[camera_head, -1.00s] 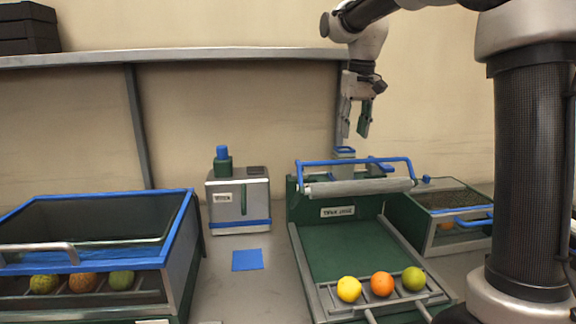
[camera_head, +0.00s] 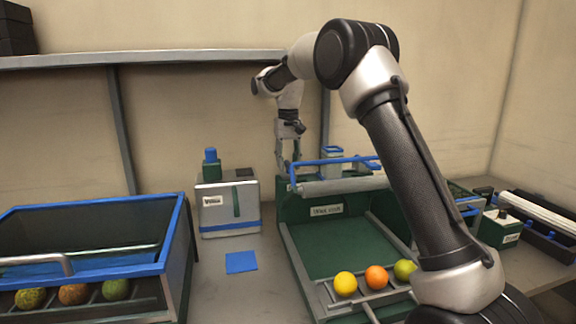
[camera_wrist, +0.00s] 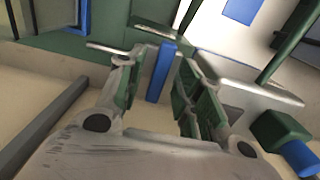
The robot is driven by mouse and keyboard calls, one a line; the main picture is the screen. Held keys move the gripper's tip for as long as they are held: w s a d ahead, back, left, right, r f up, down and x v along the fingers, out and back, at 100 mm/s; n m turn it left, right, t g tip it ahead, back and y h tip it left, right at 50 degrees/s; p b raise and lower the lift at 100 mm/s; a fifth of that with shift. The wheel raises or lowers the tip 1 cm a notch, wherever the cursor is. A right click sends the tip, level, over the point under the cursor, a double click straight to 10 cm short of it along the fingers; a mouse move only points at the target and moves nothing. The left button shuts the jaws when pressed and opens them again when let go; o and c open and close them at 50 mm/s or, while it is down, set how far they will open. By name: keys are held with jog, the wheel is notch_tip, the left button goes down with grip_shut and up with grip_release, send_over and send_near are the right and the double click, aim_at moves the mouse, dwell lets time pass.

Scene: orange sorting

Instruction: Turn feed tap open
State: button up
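My gripper (camera_head: 288,168) points down at the rear left corner of the green wash unit (camera_head: 340,232), beside the left end of its blue bar (camera_head: 345,160). In the wrist view my gripper (camera_wrist: 160,100) has its two fingers apart, with a narrow blue bar (camera_wrist: 161,70) in the gap between them. I cannot tell whether the fingers touch it. No part is clearly marked as the feed tap, so I cannot tell which piece it is or how it is turned.
A silver box (camera_head: 229,208) with a green-and-blue knob (camera_head: 211,163) stands left of the wash unit. A blue-rimmed bin (camera_head: 90,270) is at the far left. A yellow fruit (camera_head: 345,284) and an orange (camera_head: 377,277) lie at the front. A blue square (camera_head: 241,262) lies on the bench.

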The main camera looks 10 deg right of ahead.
jog(key=shift+f, duration=0.65)
jog(key=shift+c, duration=0.2)
grip_shut()
